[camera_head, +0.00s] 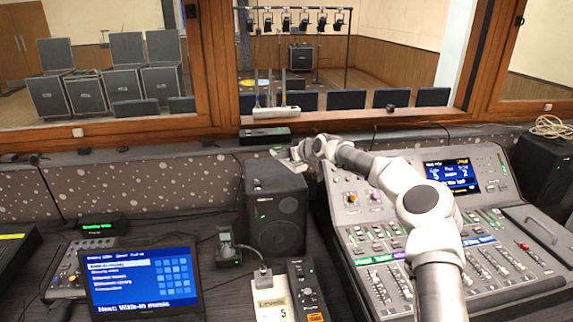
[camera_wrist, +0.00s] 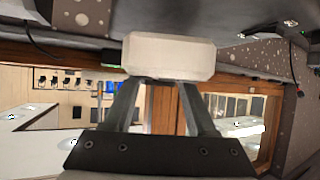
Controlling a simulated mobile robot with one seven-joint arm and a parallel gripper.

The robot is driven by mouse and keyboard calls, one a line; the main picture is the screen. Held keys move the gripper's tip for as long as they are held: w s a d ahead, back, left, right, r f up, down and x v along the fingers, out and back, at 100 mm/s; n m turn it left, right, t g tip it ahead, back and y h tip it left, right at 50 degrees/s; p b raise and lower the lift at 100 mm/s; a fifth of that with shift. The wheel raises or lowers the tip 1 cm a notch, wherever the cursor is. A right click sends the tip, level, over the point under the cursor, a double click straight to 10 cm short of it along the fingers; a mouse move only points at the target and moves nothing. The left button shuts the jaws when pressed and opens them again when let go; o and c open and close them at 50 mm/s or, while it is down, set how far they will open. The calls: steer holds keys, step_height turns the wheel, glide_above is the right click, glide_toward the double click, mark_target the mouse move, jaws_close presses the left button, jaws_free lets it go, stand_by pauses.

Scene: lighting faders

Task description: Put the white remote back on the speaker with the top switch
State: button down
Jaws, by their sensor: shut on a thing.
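My gripper (camera_head: 284,153) is above and behind the black speaker (camera_head: 273,222) in the head view, near the back wall of the desk. In the wrist view, my gripper (camera_wrist: 162,88) is shut on a pale, blocky thing, which I take as the white remote (camera_wrist: 170,54). It sits across both fingertips. In the head view the held thing is small and its details cannot be told. The near speaker has a small mark on its top, too small to tell as a switch. A second black speaker (camera_head: 543,165) stands at the far right.
The mixing console (camera_head: 405,265) fills the right under my arm. A white power strip with upright rods (camera_head: 276,112) lies on the window ledge, above a black box (camera_head: 265,136). A laptop (camera_head: 140,275), a small dark device (camera_head: 228,248) and a labelled white box (camera_head: 271,303) crowd the front.

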mark_target(298, 164)
steer(key=shift+w+a+f, duration=0.15)
steer(key=shift+w+f, duration=0.1)
steer(key=shift+w, duration=0.05)
steer(key=shift+f+p, duration=0.35)
steer(key=shift+f, duration=1.6)
steer(key=shift+f, duration=0.15)
steer(key=shift+c, duration=1)
jaws_free()
steer(key=shift+s+d+r, duration=0.2)
steer(key=shift+s+r, duration=0.1)
steer(key=shift+r, duration=0.1)
steer(key=b+v, duration=0.1)
steer(key=v, duration=1)
steer(key=shift+s+b, duration=0.1)
steer(key=shift+b, duration=0.2)
